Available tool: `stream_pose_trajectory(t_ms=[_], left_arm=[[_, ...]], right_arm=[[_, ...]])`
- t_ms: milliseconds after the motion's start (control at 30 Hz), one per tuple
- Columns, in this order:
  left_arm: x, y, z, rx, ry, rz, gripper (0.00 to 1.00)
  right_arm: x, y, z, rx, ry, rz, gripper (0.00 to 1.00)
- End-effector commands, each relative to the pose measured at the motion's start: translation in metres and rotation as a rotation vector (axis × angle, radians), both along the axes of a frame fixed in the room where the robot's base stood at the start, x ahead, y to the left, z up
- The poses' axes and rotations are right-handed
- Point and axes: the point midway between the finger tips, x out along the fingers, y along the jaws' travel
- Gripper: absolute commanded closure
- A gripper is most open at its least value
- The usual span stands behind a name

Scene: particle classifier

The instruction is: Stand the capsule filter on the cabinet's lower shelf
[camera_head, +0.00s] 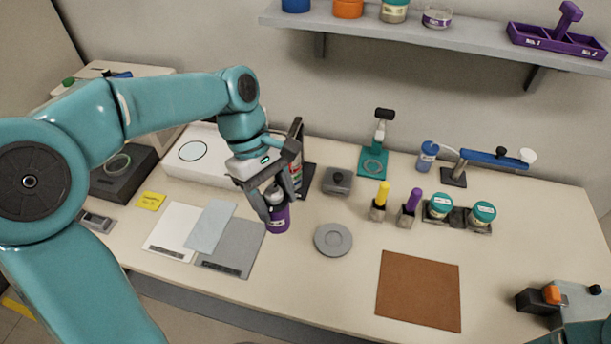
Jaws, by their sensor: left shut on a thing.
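My left gripper (276,196) is shut on a small purple cylinder (279,219) with a pale label, which I take to be the capsule filter. The fingers point down and cover its upper part. It looks close to upright, over the table between the grey mat and a round grey disc; I cannot tell whether its base touches the table. I cannot make out the cabinet or its lower shelf. My right gripper does not show clearly; only a teal arm part is at the bottom right corner.
A grey round disc (333,240) lies just right of the held cylinder, and a grey mat (232,251) lies to its left. A brown mat (419,292) lies at the front right. Yellow and purple-topped items and teal-lidded jars (440,206) stand behind it. A wall shelf (440,37) runs above.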

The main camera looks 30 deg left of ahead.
Motion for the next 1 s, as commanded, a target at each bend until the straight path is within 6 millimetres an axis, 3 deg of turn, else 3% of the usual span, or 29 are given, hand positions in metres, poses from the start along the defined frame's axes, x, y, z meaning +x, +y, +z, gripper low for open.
stream_pose_trajectory(t_ms=[200,367,533,700,833,1000], left_arm=[[0.001,-0.005,0.003,0.000,-0.001,-0.015,0.92],[0.015,-0.034,-0.033,0.000,0.007,-0.117,0.92],[0.046,-0.059,-0.083,-0.001,0.005,-0.441,0.92],[0.073,-0.064,-0.116,0.000,0.001,-0.894,0.92],[0.085,-0.050,-0.111,0.002,-0.005,-1.122,0.92],[0.083,-0.046,-0.110,-0.001,-0.004,-1.271,0.92]], right_arm=[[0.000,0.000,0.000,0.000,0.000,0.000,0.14],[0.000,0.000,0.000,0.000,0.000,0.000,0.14],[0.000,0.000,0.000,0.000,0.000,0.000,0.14],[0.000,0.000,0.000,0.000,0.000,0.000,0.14],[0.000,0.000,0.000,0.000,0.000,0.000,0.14],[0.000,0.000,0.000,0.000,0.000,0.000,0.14]])
